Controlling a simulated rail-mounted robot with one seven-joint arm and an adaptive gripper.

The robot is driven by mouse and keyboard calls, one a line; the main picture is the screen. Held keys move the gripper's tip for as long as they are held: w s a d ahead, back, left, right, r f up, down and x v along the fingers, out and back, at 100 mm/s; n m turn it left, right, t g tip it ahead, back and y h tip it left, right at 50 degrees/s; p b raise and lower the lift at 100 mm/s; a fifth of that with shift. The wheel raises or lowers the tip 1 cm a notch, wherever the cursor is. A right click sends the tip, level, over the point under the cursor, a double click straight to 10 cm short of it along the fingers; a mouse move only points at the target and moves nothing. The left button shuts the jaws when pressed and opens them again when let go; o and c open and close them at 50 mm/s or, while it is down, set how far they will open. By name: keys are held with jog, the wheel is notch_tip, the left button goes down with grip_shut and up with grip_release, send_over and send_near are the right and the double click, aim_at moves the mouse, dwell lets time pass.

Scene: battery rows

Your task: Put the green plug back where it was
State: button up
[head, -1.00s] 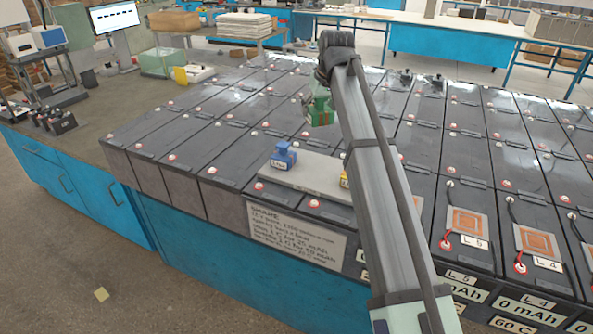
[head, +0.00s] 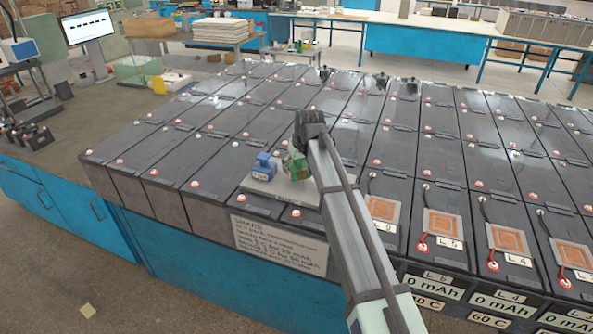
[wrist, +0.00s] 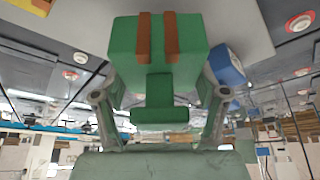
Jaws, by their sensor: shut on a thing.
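The green plug (head: 298,166) is a green block with brown stripes, seen large in the wrist view (wrist: 157,40). My gripper (wrist: 155,98) is shut on it, with one finger on either side. In the head view the plug is over or at the grey board (head: 284,189), right of the blue plug (head: 264,166). I cannot tell whether the green plug touches the board. The blue plug stands on the board and also shows right of the green plug in the wrist view (wrist: 228,64). My arm hides the board's right end.
Rows of dark batteries (head: 215,150) surround the board. Several near ones on the right carry copper coil pads (head: 443,226) with cables. A written sign (head: 278,244) hangs on the front below the board. A monitor (head: 88,27) stands at the far left.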

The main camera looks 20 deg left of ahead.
aim_at(300, 160)
jog(key=shift+f+p, duration=0.35)
jog(key=shift+f, duration=1.25)
jog(key=shift+f, duration=0.15)
jog(key=o, duration=1.4)
jog(key=shift+o, duration=0.2)
jog(key=shift+r, duration=0.2)
jog(key=b+v, duration=0.3)
jog(key=v, duration=0.9)
jog(key=shift+f, duration=0.1)
